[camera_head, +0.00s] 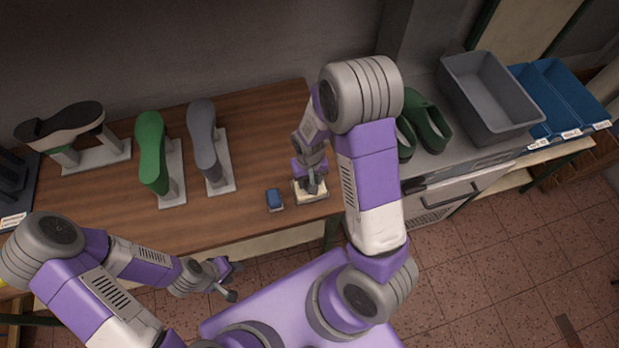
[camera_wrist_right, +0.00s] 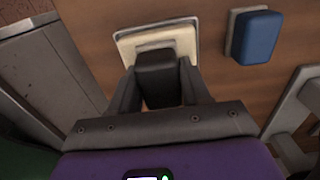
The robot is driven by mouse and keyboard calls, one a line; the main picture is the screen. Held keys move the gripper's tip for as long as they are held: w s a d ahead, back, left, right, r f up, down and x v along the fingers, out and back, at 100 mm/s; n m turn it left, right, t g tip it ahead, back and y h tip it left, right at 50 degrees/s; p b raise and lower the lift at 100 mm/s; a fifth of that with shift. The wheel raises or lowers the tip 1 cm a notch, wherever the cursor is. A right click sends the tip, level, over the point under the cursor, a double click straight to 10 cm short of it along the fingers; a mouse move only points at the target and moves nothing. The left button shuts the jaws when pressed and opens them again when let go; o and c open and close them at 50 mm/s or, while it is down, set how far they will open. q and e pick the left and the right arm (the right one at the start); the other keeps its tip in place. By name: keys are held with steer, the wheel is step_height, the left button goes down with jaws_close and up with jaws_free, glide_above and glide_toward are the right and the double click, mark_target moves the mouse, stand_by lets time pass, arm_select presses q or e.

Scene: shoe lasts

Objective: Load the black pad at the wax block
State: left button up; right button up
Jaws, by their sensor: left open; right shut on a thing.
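The wax block (camera_head: 302,196) is a cream slab near the front edge of the wooden table; it also shows in the right wrist view (camera_wrist_right: 126,45). My right gripper (camera_head: 313,182) is above the wax block, pointing down. In the right wrist view its two fingers (camera_wrist_right: 158,72) are shut on the black pad (camera_wrist_right: 157,83), a dark block. The pad's far end overlaps the near part of the wax block; I cannot tell whether they touch. My left gripper (camera_head: 231,279) is open and empty, off the table's front edge.
A blue pad (camera_head: 274,198) lies beside the wax block and also shows in the right wrist view (camera_wrist_right: 254,37). A grey last (camera_head: 204,135), a green last (camera_head: 151,150) and a shoe (camera_head: 62,123) stand left. Green clogs (camera_head: 428,122) and a grey bin (camera_head: 487,95) are right.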

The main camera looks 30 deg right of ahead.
steer(key=shift+f+b, duration=0.4)
steer(key=shift+f, duration=0.1)
stand_by(1.1)
step_height(320, 180, up, 7)
steer(key=p, duration=0.6)
steer(key=shift+r, duration=0.1)
stand_by(0.5)
steer(key=shift+w+a+f+b, duration=0.1)
steer(key=shift+f+b, duration=0.15)
steer(key=shift+b, duration=0.15)
steer(key=w+a+f+n+b, duration=0.1)
steer(key=a+f+b, duration=0.1)
steer(key=b, duration=0.2)
steer(key=w+a+f+n+b, duration=0.1)
steer(key=a+f+b, duration=0.1)
steer(key=b, duration=0.2)
steer(key=shift+w, duration=0.2)
steer(key=shift+w+a+n+b, duration=0.2)
steer(key=shift+a+n+b, duration=0.3)
steer(key=shift+b, duration=0.3)
